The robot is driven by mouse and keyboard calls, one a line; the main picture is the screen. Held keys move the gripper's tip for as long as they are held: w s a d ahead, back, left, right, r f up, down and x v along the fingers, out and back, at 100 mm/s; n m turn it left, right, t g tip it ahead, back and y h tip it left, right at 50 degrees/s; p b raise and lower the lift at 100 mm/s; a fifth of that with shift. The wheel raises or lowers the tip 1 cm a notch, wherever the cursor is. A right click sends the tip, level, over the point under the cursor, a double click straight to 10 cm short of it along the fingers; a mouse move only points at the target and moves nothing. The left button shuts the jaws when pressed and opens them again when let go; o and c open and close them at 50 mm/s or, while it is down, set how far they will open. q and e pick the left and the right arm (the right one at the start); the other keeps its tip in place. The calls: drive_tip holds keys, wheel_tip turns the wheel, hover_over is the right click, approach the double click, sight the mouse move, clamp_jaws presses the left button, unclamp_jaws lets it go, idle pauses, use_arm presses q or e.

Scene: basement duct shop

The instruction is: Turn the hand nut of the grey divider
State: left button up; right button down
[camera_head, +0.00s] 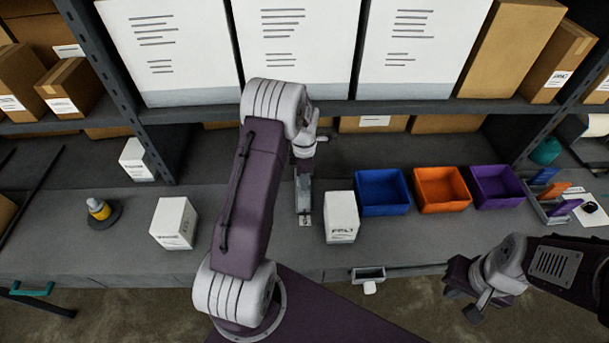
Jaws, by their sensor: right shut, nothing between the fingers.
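No part that I can surely tell as the grey divider or its hand nut shows. A narrow grey upright piece (303,190) stands below my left wrist, with a small pale patch at its foot on the bench. I cannot tell whether it is the divider or part of my gripper. My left arm crosses the middle, and my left gripper (303,169) points down at this piece; its fingers are too small and covered to read. My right gripper (461,303) is shut and empty, in front of the bench's front edge at the lower right.
A white box (341,217) stands close right of the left gripper, another white box (174,223) left of my arm. Blue (382,192), orange (441,190) and purple (496,187) bins stand further right. A small grey fitting (367,274) with a white knob sits at the front edge.

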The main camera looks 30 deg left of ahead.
use_arm(q)
drive_tip(key=shift+a+f, duration=0.15)
drive_tip(key=shift+a, duration=0.25)
drive_tip(key=shift+s+d+r, duration=0.15)
drive_tip(key=shift+d+r, duration=0.05)
drive_tip(key=shift+d, duration=0.2)
drive_tip(key=c, duration=0.7)
drive_tip(key=shift+d, duration=0.1)
clamp_jaws()
use_arm(e)
drive_tip(key=shift+s, duration=0.1)
